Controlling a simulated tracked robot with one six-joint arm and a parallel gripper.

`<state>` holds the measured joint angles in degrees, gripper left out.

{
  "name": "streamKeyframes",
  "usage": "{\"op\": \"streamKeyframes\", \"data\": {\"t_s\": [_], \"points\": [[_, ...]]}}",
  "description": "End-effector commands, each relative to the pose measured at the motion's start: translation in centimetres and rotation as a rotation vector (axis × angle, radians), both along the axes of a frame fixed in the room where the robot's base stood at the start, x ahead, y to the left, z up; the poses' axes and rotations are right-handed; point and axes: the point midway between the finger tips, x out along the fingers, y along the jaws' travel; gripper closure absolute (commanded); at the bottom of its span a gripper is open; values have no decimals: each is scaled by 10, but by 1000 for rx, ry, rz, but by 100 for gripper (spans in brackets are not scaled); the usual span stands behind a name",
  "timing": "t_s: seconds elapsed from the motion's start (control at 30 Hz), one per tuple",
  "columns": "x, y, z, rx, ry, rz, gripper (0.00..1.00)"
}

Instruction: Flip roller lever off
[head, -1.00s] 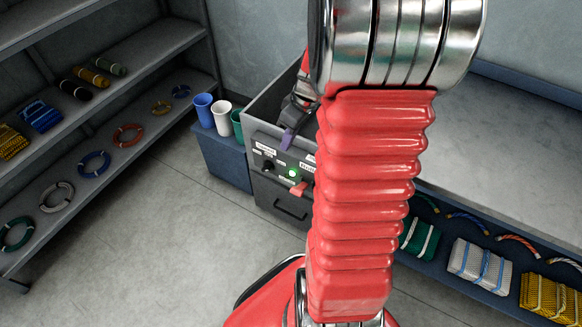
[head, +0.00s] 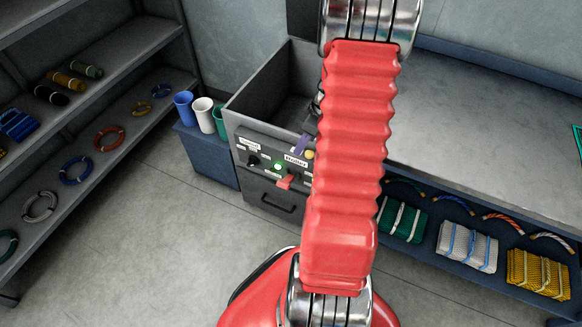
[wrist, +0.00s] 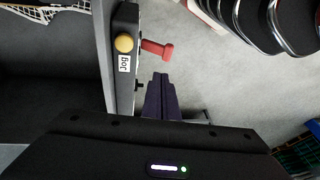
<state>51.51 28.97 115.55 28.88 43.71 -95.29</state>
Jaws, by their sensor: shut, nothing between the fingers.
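The red roller lever (head: 285,181) sticks out from the front panel of a grey machine box, below the "Roller" label, in the head view. In the wrist view the red lever (wrist: 157,49) juts right from the panel edge, just beyond my fingertips. My gripper (wrist: 160,78) has purple fingers, shut and empty, with a visible gap to the lever. In the head view my gripper (head: 300,147) is above and slightly right of the lever, partly hidden by my arm. A green light (head: 278,166) glows beside the lever.
A yellow button (wrist: 124,44) labelled "Jog" sits on the panel near the lever. A black knob (head: 253,161) is to the left. Blue, white and green cups (head: 203,115) stand left of the box. A grey bench (head: 480,120) stands right. Floor in front is clear.

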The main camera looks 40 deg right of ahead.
Motion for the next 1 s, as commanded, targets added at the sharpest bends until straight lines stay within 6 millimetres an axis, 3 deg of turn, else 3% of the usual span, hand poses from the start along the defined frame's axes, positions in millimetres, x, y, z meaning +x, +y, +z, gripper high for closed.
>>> {"op": "streamKeyframes", "data": {"t_s": [0.17,0.8,1.0], "points": [[3,4,-12,2,1,1,100],[21,28,-95,2,3,0,100],[16,39,-118,2,2,-1,100]]}}
